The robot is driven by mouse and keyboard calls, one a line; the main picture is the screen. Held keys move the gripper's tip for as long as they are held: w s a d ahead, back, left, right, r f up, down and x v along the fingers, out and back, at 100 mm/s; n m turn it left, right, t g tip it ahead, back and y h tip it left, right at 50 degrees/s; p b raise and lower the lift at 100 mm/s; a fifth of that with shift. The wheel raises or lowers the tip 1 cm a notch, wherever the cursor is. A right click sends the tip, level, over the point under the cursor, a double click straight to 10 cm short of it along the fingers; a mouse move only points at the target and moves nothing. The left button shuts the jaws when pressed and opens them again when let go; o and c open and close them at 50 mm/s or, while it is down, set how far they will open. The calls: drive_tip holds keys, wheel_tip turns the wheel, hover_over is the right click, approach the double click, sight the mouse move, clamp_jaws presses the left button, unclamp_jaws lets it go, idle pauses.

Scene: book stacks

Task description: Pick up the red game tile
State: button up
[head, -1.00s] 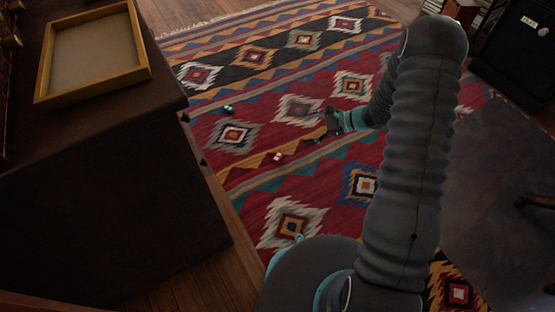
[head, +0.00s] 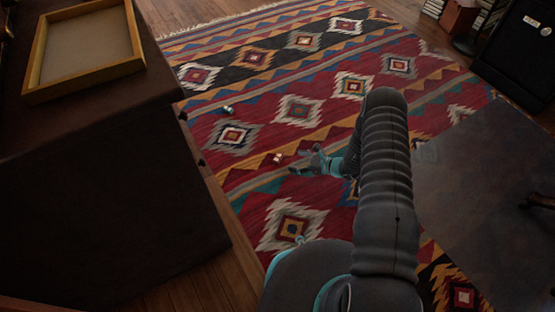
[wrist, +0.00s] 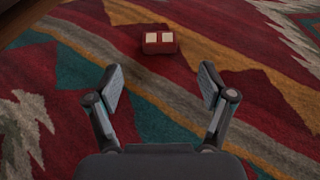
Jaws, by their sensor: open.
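The red game tile (wrist: 160,42) lies on the patterned rug in the wrist view, a small red block with two pale squares on its upper face. In the head view the tile (head: 277,158) is a small red and white spot on the rug, left of my gripper. My gripper (head: 303,162) is low over the rug. In the wrist view my gripper (wrist: 159,88) has its two fingers spread wide with nothing between them. The tile is beyond the fingertips, roughly centred between them, and apart from them.
A dark cabinet (head: 110,190) with a wooden tray (head: 133,62) on top stands at left. A dark grey surface (head: 480,190) is at right. The rug (head: 300,140) around the tile is clear.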

sight(279, 158)
drive_tip(key=shift+r+b+x, duration=0.2)
drive_tip(key=shift+b+x, duration=0.25)
drive_tip(key=shift+x, duration=3.7)
drive_tip(key=shift+a, duration=0.1)
drive_tip(key=c, duration=0.9)
